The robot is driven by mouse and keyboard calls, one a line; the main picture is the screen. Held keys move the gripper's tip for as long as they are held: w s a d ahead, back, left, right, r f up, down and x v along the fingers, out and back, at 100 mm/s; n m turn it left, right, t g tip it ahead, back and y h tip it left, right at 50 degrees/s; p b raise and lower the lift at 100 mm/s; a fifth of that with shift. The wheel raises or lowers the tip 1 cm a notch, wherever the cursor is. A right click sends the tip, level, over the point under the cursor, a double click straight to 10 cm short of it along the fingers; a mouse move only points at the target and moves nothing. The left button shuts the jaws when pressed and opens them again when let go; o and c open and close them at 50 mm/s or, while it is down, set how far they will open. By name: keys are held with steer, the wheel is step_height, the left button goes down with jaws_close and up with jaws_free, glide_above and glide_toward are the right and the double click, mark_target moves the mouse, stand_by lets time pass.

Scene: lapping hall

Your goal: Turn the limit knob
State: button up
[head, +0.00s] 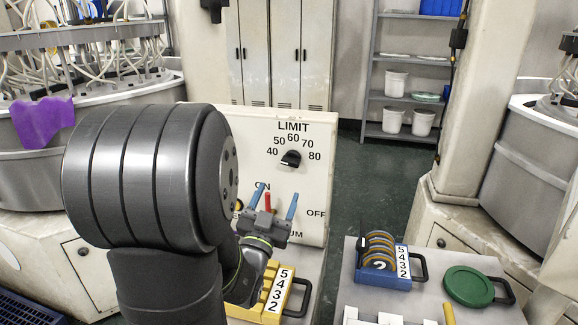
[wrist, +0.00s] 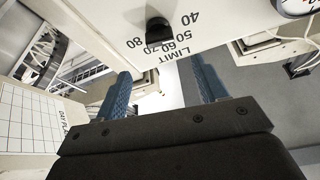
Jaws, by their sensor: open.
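The limit knob (head: 291,158) is a black knob on the upright white panel (head: 318,190), under the word LIMIT and a scale from 40 to 80. I cannot read its setting for sure. My gripper (head: 275,196) is open, with its two blue fingers pointing up, below the knob in the head view. In the wrist view the scale is upside down. The knob (wrist: 158,30) shows there beyond the gap between the open fingers (wrist: 160,75), apart from them. Nothing is held between the fingers.
A red lever (head: 267,202) shows between the fingers in the head view, near ON and OFF lettering that my gripper partly hides. A yellow numbered holder (head: 272,300) stands below. A blue holder with discs (head: 380,255) and a green round lid (head: 468,286) are at right.

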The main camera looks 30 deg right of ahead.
mark_target(289, 165)
steer(key=x, duration=1)
steer(key=shift+w+d, duration=0.1)
steer(key=shift+w, duration=0.05)
steer(key=c, duration=1)
